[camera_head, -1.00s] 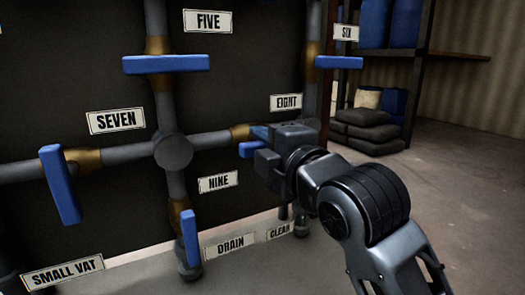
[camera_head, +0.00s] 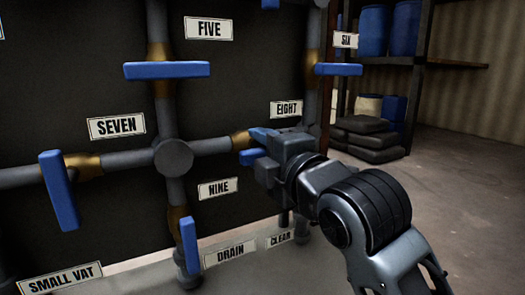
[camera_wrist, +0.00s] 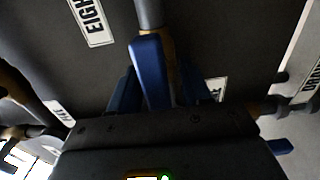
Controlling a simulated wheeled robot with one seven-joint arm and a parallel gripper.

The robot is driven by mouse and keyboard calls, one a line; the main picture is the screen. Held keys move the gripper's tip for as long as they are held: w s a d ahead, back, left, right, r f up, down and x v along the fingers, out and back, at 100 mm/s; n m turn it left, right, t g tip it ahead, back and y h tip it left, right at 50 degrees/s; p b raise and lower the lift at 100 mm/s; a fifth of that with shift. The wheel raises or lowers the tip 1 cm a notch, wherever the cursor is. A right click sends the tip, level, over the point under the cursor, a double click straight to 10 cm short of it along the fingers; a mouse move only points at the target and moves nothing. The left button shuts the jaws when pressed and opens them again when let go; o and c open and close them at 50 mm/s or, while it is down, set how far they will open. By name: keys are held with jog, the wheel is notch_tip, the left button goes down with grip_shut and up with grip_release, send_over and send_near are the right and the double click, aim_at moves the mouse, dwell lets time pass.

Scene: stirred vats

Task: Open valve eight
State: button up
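Valve eight's blue handle (camera_wrist: 150,72) shows in the wrist view, lying lengthwise between the two dark blue fingers of my gripper (camera_wrist: 160,90). A gap shows between the handle and the right finger, so the gripper looks open around it; contact on the left side is unclear. In the head view my gripper (camera_head: 262,146) is at the right end of the horizontal pipe, just below the EIGHT label (camera_head: 286,109). It hides most of the handle there. The brass fitting (camera_head: 241,141) of valve eight shows just left of the gripper.
Nearby blue handles are valve five's (camera_head: 167,70), valve seven's (camera_head: 59,190), valve six's (camera_head: 338,69) and one below left, by the NINE label (camera_head: 217,188). Grey pipes run between them in front of a dark panel. Floor (camera_head: 460,175) at the right is clear.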

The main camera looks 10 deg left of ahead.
jog(key=v, duration=0.7)
jog(key=shift+s+d, duration=0.25)
jog(key=shift+s, duration=0.05)
jog(key=shift+f, duration=0.1)
